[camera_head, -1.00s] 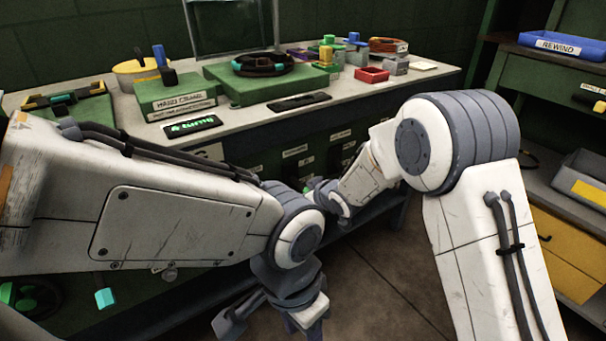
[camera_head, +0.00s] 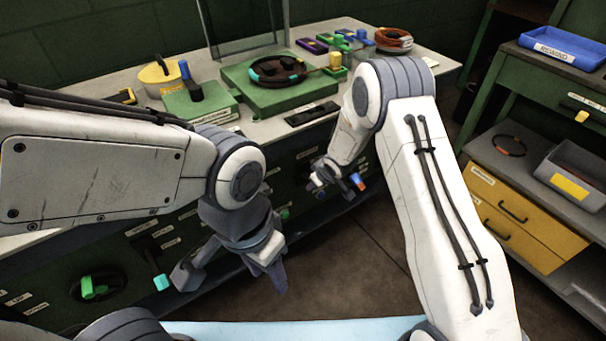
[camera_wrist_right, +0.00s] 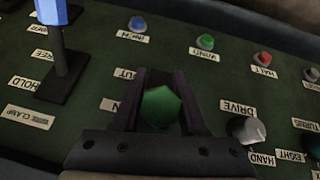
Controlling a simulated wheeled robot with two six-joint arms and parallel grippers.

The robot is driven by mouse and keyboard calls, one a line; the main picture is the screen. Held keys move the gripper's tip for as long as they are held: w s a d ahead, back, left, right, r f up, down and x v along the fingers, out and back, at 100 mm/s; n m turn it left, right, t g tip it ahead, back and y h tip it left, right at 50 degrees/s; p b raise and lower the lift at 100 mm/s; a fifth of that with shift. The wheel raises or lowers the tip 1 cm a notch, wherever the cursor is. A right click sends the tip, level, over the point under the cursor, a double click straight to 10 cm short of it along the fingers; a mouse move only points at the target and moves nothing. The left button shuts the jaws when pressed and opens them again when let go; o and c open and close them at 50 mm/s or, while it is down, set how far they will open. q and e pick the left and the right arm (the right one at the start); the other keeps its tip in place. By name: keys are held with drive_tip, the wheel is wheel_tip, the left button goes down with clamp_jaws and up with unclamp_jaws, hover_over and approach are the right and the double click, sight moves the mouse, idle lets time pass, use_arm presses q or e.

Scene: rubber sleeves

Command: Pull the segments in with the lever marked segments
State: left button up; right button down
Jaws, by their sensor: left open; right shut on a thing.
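In the right wrist view, my right gripper (camera_wrist_right: 161,100) is shut on a green lever handle (camera_wrist_right: 161,108). Labels ending in "UT" and "N" (camera_wrist_right: 108,104) stand beside it, partly hidden by the finger; no "segments" marking is readable. A blue-topped lever (camera_wrist_right: 60,58) stands to the left, by the labels FREE, HOLD and WIRE CLAMP. In the head view, my right gripper (camera_head: 326,178) is at the dark green cabinet front (camera_head: 210,240), its held handle not clearly visible. My left gripper (camera_head: 230,272) hangs open and empty in front of the cabinet, near a teal-tipped lever (camera_head: 161,282).
The right wrist view shows blue, green and red buttons and a grey DRIVE knob (camera_wrist_right: 245,130) near the gripper. The bench top (camera_head: 240,132) holds a green stand with a dark ring (camera_head: 278,70). Yellow drawers (camera_head: 510,205) stand right.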

drive_tip(key=shift+p, duration=0.3)
drive_tip(key=shift+c, duration=2.2)
unclamp_jaws()
drive_tip(key=p+v, duration=0.2)
drive_tip(key=v, duration=0.8)
drive_tip(key=shift+r, duration=0.35)
drive_tip(key=shift+a, duration=0.15)
